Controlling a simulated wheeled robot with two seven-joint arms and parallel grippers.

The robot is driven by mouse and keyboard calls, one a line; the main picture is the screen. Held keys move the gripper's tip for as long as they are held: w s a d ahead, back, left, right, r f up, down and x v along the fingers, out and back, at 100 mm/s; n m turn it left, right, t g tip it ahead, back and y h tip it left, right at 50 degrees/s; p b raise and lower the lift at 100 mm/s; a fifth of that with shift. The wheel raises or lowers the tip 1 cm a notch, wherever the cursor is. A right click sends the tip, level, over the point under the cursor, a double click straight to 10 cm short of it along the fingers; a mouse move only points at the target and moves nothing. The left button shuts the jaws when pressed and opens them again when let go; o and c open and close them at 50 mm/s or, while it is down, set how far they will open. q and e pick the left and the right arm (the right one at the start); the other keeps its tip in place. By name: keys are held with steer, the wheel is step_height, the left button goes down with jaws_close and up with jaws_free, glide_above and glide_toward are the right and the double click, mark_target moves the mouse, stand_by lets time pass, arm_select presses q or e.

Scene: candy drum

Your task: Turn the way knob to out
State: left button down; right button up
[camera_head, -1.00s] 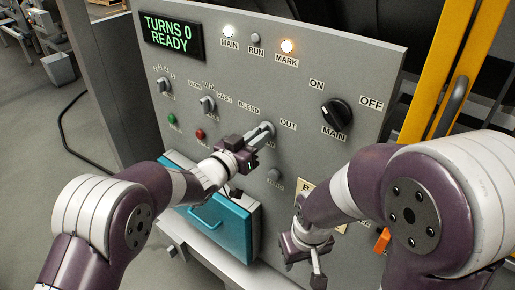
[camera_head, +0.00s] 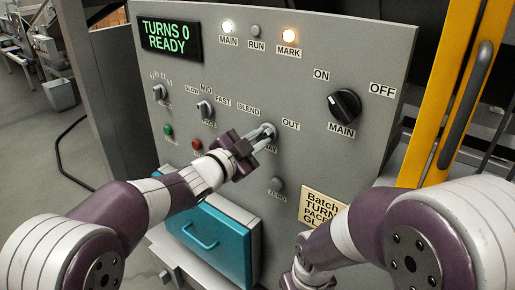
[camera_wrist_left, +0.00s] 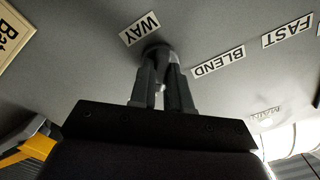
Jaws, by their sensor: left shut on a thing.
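The way knob (camera_head: 268,130) is on the grey panel, between the BLEND label (camera_head: 248,112) and the OUT label (camera_head: 290,124). My left gripper (camera_head: 262,139) is shut on it, and its fingers cover much of it. In the left wrist view the fingers (camera_wrist_left: 162,92) close around the dark knob (camera_wrist_left: 157,52), near the WAY label (camera_wrist_left: 140,29). Which label the knob points to is hard to tell. My right gripper is mostly out of frame at the bottom of the head view; its fingers do not show.
The display (camera_head: 170,37) reads TURNS 0 READY. The MAIN and MARK lamps are lit. A black main knob (camera_head: 344,106) sits to the right. Smaller knobs and green and red buttons are to the left. A teal drawer (camera_head: 215,240) is below, and a yellow post (camera_head: 440,100) stands at right.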

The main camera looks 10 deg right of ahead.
arm_select(q)
steer(key=shift+f+m+b, duration=0.15)
steer(key=shift+m+b, duration=0.15)
steer(key=shift+m, duration=0.1)
stand_by(0.3)
steer(key=c, duration=1.1)
jaws_free()
steer(key=shift+a, duration=0.1)
steer(key=b+v, duration=0.1)
steer(key=v, duration=1.1)
steer(key=shift+s+a, duration=0.2)
steer(key=shift+s, duration=0.1)
